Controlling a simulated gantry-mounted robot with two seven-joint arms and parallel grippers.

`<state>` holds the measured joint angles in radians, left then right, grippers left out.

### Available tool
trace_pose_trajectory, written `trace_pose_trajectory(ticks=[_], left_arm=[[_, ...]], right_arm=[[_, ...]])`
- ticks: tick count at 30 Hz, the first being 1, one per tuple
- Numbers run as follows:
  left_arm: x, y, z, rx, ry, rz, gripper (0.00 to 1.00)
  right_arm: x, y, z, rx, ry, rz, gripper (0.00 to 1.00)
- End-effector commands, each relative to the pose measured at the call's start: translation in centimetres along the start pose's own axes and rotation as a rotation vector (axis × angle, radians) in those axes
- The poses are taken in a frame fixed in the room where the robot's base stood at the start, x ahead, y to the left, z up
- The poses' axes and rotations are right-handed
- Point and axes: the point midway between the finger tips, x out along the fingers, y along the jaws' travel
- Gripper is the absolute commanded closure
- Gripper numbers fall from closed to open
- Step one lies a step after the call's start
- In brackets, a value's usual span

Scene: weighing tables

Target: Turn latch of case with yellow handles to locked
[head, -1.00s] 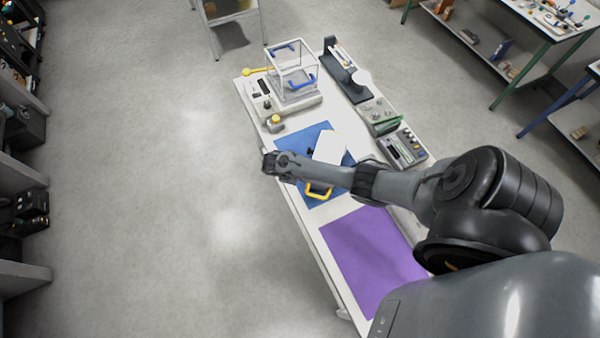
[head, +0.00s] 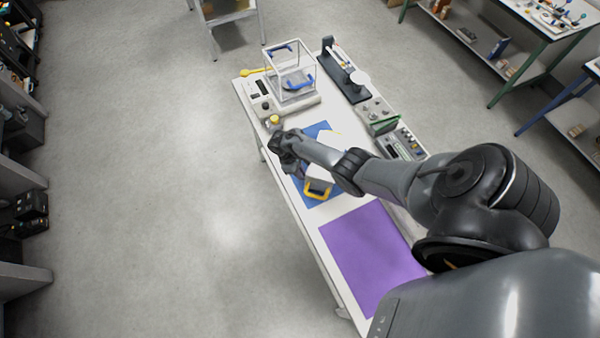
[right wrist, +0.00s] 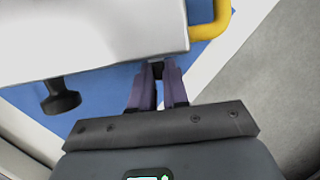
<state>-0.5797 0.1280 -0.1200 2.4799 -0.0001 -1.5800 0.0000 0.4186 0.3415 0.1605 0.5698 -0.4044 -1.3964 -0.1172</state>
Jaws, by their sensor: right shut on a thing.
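The white case (head: 321,177) with a yellow handle (head: 318,193) lies on a blue mat (head: 318,130), partly hidden by my right arm. In the right wrist view the case's white side (right wrist: 90,35) fills the upper left, with the yellow handle (right wrist: 212,28) at the top right. My right gripper (head: 289,152) is at the case's side. Its purple fingers (right wrist: 158,78) are shut on a small dark latch (right wrist: 158,68) at the case's edge. A second dark latch-like piece (right wrist: 61,96) sticks out further left, not gripped. My left gripper is out of view.
A balance (head: 292,104) with a clear, blue-handled box stands at the table's far end. A yellow-topped knob (head: 274,121) is beside it. Instruments (head: 380,118) line the right edge. A purple mat (head: 372,258) lies clear in front.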

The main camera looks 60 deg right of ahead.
Motion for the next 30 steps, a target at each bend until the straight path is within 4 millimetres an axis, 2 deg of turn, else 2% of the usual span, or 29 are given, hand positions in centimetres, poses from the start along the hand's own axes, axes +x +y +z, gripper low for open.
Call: trace_pose_trajectory(ticks=[5, 6, 11, 22, 26, 30], left_arm=[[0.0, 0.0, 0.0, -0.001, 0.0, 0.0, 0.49], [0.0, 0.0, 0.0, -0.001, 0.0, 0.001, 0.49], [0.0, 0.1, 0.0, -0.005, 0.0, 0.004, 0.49], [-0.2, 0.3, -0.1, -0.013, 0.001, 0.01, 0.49], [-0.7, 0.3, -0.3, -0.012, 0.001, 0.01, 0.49], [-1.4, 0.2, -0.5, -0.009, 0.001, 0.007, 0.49]], right_arm=[[0.0, 0.1, 0.0, 0.0, 0.0, 0.001, 1.0], [0.0, 0.1, 0.0, 0.0, 0.0, 0.001, 0.82], [0.0, 0.1, 0.0, 0.001, 0.0, 0.001, 0.6], [-0.5, 0.0, 0.0, 0.0, 0.001, 0.002, 0.6], [-1.9, 0.0, 0.0, 0.0, 0.002, 0.002, 0.6], [-4.2, 0.0, 0.0, 0.0, 0.004, 0.002, 0.6]])
